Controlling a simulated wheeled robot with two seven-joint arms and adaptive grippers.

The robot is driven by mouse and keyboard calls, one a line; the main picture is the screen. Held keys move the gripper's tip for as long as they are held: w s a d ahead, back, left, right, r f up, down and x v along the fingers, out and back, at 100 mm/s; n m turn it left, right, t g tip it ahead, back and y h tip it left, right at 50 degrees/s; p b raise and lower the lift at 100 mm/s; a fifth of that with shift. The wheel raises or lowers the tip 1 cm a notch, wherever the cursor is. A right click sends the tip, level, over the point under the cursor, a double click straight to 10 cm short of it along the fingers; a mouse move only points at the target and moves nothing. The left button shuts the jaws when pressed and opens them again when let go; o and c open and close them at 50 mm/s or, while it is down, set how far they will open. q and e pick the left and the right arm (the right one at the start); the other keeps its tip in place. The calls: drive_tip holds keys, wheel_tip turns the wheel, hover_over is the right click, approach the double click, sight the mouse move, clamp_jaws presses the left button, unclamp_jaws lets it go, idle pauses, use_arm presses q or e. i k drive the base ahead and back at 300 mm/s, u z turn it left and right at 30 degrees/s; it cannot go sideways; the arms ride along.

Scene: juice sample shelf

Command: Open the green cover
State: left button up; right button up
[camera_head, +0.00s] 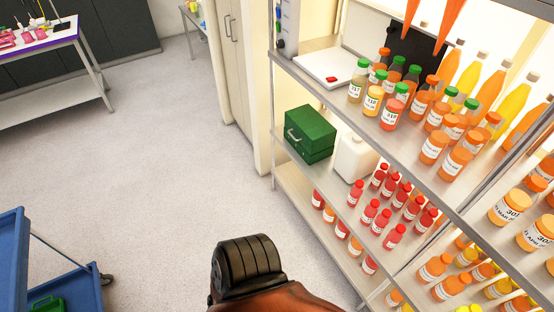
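A dark green box (311,133) sits at the left end of the middle shelf of the metal rack. It appears closed, with a seam running round it between an upper and a lower part. A pale metal handle (293,138) shows on its front left face. A black ribbed and brown-orange part of my arm shows at the bottom middle, below and apart from the box. Neither of my grippers shows in this view.
A white jug (355,158) stands just right of the green box, with several red-capped bottles (369,213) beyond it. A blue cart (15,262) is at the lower left. The floor (150,160) left of the rack is clear.

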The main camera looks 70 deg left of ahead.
sight(305, 125)
drive_tip(key=u, duration=4.3)
drive_tip(key=k, duration=0.75)
drive_tip(key=z, duration=1.05)
drive_tip(key=i, duration=0.35)
